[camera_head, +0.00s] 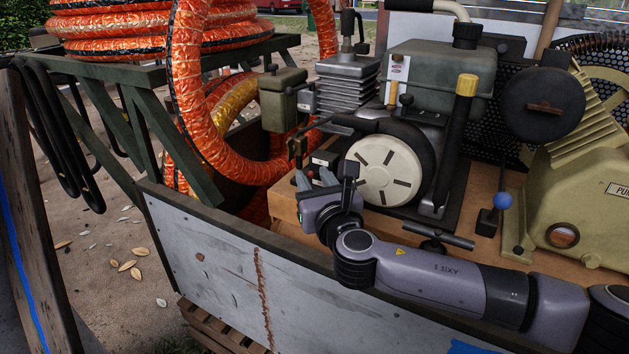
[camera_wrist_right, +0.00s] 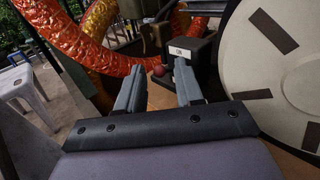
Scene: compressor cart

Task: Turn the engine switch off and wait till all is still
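The engine switch shows in the right wrist view as a dark box (camera_wrist_right: 200,64) with a white label (camera_wrist_right: 182,52) reading ON. A small red knob (camera_wrist_right: 158,71) shows low at the box's left side. In the head view the switch box (camera_head: 323,158) sits left of the engine's round cream cover (camera_head: 384,170), partly hidden by my gripper. My right gripper (camera_head: 313,177) is open and empty in front of it. In the right wrist view its two fingers (camera_wrist_right: 158,67) are apart, with the red knob between and beyond their tips; I see no clear contact. My left gripper is not in view.
Orange hose (camera_head: 205,130) loops left of the engine. The cart's grey side panel (camera_head: 225,260) runs below my right arm. A black lever with a yellow tip (camera_head: 467,86) and a blue-knobbed lever (camera_head: 502,201) stand to the right, near the olive compressor (camera_head: 590,190).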

